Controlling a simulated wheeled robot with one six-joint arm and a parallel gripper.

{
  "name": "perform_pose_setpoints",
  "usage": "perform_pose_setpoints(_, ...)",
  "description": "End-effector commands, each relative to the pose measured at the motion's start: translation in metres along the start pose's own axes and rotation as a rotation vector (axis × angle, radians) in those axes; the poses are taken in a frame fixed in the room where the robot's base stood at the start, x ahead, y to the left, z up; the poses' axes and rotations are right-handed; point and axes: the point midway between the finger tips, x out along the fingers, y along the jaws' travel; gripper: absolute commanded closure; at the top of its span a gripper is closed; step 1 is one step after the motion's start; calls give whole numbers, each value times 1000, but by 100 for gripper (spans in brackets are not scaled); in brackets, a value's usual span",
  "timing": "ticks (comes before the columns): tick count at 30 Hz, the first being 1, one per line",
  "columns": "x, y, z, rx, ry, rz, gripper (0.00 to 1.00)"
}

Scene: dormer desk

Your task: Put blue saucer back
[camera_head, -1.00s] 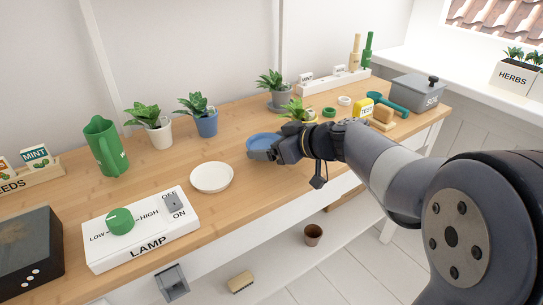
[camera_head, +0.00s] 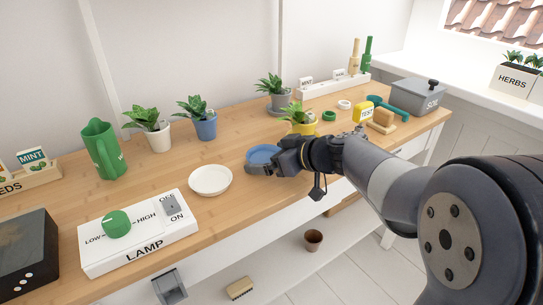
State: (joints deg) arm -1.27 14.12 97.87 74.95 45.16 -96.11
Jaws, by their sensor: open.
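The blue saucer (camera_head: 264,153) lies near the front edge of the wooden desk, to the right of the white saucer (camera_head: 210,180). My gripper (camera_head: 262,168) is at the saucer's front side, low over the desk, with its jaws open. Its dark body covers part of the saucer's right and front rim. I cannot tell whether a finger touches the rim. The blue pot with a plant (camera_head: 204,122) stands behind and to the left of the saucer, with bare desk between them.
A yellow pot (camera_head: 302,126) stands just behind my gripper. A white pot (camera_head: 158,137) and a green jug (camera_head: 104,148) stand further left. The lamp switch box (camera_head: 138,235) is at the front left. Bare desk lies around the blue pot.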

Motion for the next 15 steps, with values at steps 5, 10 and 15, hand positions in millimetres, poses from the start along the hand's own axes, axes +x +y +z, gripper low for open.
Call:
perform_pose_setpoints(5, -1, 0, -2, 1, -1, 0, 0)
perform_pose_setpoints(10, -19, 1, -5, 0, 2, 5, 0)
perform_pose_setpoints(15, -59, 1, -5, 0, 2, 6, 0)
